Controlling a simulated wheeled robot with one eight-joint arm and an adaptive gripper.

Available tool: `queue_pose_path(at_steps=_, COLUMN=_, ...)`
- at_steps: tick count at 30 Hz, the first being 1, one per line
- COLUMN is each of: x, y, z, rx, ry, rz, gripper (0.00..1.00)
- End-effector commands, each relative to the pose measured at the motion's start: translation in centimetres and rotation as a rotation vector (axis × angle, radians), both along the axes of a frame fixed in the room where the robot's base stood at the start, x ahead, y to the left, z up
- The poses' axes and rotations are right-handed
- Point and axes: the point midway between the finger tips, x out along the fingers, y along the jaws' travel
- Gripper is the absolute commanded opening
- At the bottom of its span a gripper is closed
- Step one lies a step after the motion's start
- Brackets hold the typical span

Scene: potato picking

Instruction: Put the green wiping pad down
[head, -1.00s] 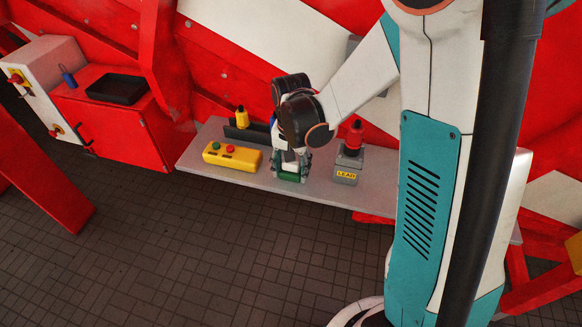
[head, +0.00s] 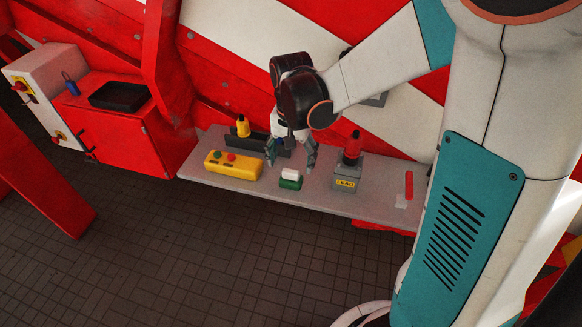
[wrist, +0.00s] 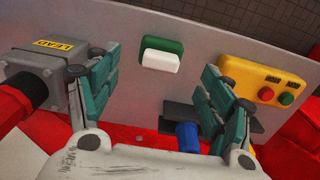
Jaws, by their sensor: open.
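The green wiping pad (head: 290,184) lies on the grey shelf (head: 330,199), with its white handle (head: 291,174) on top. The pad also shows in the wrist view (wrist: 163,46), with the white handle (wrist: 159,61) beside the green. My gripper (head: 290,158) is open and empty, above and behind the pad, apart from it. In the wrist view its teal fingers (wrist: 155,88) are spread wide, and the pad lies beyond them on the bare shelf.
A yellow button box (head: 233,166) stands left of the pad. A grey box marked LEAD with a red top (head: 347,172) stands to its right. Behind are a dark holder (head: 245,140) and a yellow-topped item (head: 243,126). A red-handled tool (head: 408,186) lies at the right.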

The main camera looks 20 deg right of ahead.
Motion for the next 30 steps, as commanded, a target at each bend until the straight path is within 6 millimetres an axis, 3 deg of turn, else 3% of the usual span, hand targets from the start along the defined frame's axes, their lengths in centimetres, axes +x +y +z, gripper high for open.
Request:
queue_pose_path(at_steps=1, x=-0.1, y=0.0, z=1.3, rx=0.0, ry=0.0, rz=0.0, gripper=0.74)
queue_pose_path(at_steps=6, x=0.0, y=0.0, z=4.0, rx=0.0, ry=0.0, rz=0.0, gripper=0.74)
queue_pose_path(at_steps=16, x=-0.8, y=0.0, z=6.6, rx=-0.001, ry=-0.027, rz=0.027, gripper=0.74)
queue_pose_path(at_steps=30, x=-8.3, y=0.0, z=12.6, rx=-0.056, ry=-0.331, rz=0.334, gripper=0.74)
